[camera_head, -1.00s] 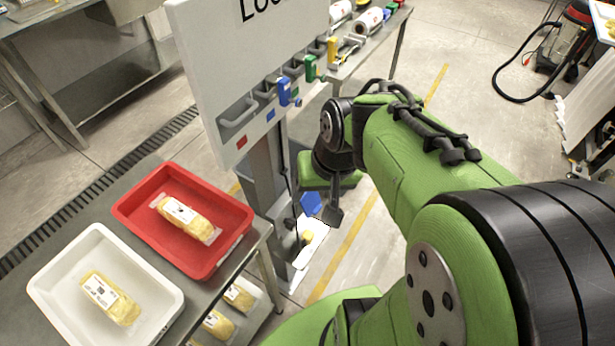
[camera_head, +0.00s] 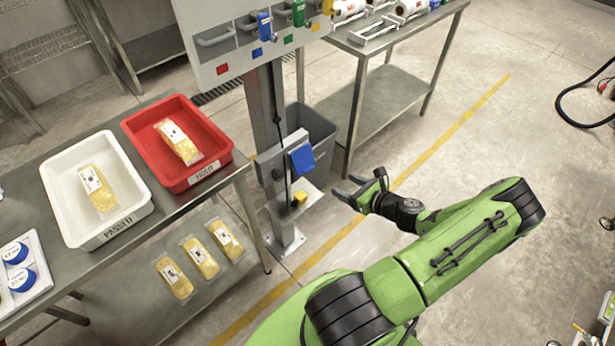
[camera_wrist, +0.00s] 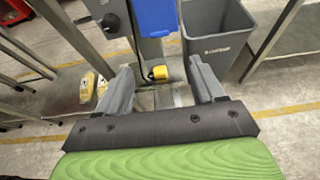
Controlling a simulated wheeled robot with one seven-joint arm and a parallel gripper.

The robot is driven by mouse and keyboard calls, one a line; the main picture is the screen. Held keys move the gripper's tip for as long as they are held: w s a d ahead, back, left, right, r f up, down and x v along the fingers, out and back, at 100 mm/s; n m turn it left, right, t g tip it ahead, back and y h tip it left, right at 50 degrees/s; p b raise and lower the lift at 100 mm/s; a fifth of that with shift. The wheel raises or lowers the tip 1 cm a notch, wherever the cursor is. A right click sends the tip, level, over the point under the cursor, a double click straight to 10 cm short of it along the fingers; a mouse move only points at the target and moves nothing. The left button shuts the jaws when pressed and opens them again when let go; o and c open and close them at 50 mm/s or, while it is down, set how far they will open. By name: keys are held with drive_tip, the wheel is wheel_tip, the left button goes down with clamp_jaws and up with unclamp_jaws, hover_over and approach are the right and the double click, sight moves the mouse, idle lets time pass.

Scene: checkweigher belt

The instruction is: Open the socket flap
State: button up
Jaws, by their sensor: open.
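The blue socket flap (camera_head: 302,159) is on a grey box on the post below the lockout board, and it hangs down over the box front, looking closed. In the wrist view the blue flap (camera_wrist: 156,16) is at the top centre, beyond my fingers. My gripper (camera_head: 349,189) is open and empty, to the right of the flap and a little lower in the head view, apart from it. In the wrist view my gripper (camera_wrist: 158,82) shows two grey fingers spread wide. A yellow plug (camera_head: 299,198) sits below the flap; it also shows in the wrist view (camera_wrist: 158,72).
A grey bin (camera_head: 312,128) stands behind the post. A steel table (camera_head: 385,60) is at the back. Red (camera_head: 210,150) and white (camera_head: 140,190) trays with packs sit on the left table.

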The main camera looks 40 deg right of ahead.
sight(310, 169)
drive_tip(key=b+x, duration=0.3)
drive_tip(key=x, duration=1.2)
drive_tip(key=shift+w+a+f+b, duration=0.1)
drive_tip(key=shift+w+f+b, duration=0.05)
drive_tip(key=shift+b, duration=0.15)
clamp_jaws()
